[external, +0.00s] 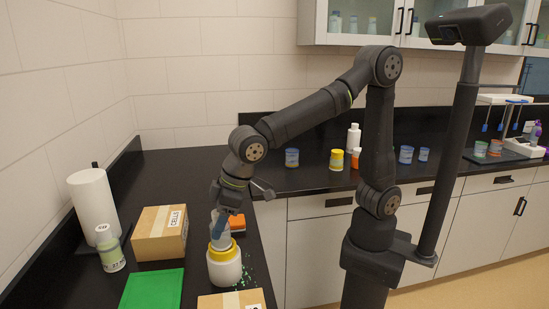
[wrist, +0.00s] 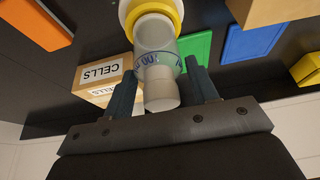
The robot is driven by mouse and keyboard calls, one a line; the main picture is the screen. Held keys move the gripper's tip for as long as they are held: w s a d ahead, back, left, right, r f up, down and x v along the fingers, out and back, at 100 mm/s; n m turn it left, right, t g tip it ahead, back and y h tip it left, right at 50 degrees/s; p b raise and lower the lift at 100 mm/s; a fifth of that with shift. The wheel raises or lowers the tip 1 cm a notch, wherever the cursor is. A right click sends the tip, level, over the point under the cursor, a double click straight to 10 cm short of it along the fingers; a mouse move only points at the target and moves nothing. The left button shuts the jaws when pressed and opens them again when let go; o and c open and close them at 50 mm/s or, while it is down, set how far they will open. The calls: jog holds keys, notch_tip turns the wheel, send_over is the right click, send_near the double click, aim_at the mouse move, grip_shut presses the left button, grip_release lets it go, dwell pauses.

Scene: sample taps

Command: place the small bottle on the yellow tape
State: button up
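A small clear bottle (wrist: 157,60) with a pale cap and a blue-green lettered band is between the two fingers of my gripper (wrist: 163,85) in the wrist view. The fingers sit against both sides of the band. In the external view my gripper (external: 220,208) points down with the bottle (external: 220,235) beneath it. The bottle's lower end is at a yellow ring of tape (external: 232,249) on top of a white round tub (external: 225,270). The yellow tape also shows in the wrist view (wrist: 176,12). I cannot tell whether the bottle rests there or hovers.
A cardboard CELLS box (external: 160,236), a white-capped bottle (external: 110,250), a white roll (external: 93,207) and a green mat (external: 152,290) are left of the tub. An orange block (external: 238,223) is close behind. Another box (external: 232,300) is in front. Several jars stand on the back counter.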

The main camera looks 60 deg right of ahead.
jog(key=shift+o, duration=1.1)
jog(key=shift+r, duration=0.25)
jog(key=v, duration=1.2)
